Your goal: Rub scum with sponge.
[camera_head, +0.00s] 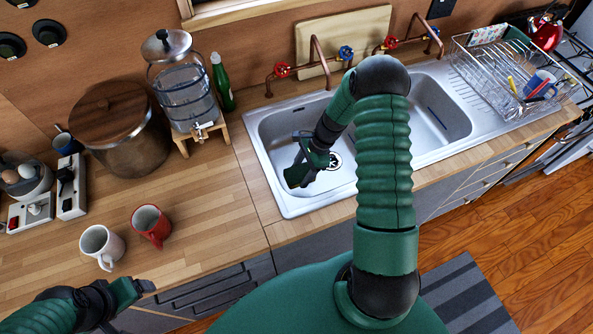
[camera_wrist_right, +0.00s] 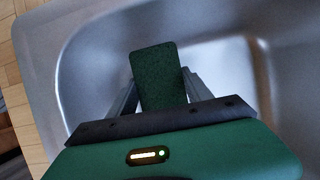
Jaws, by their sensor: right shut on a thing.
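My right gripper (camera_head: 303,165) is down inside the left basin of the steel sink (camera_head: 276,205). In the right wrist view the right gripper (camera_wrist_right: 158,92) is shut on a dark green sponge (camera_wrist_right: 158,72), which stands out between the two fingers. The sink wall and floor (camera_wrist_right: 92,65) show around the sponge. I cannot tell whether the sponge touches the steel. In the head view I cannot clearly tell the sponge from the green gripper. I see no scum that I can make out. My left gripper (camera_head: 136,288) is low at the left, by the counter's front edge, its jaws unclear.
A white mug (camera_head: 98,244) and a red mug (camera_head: 152,226) stand on the wooden counter (camera_head: 205,195). A water dispenser (camera_head: 183,85) and a green bottle (camera_head: 221,80) stand left of the sink. Copper taps (camera_head: 318,62) rise behind it. A dish rack (camera_head: 492,75) is at the right.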

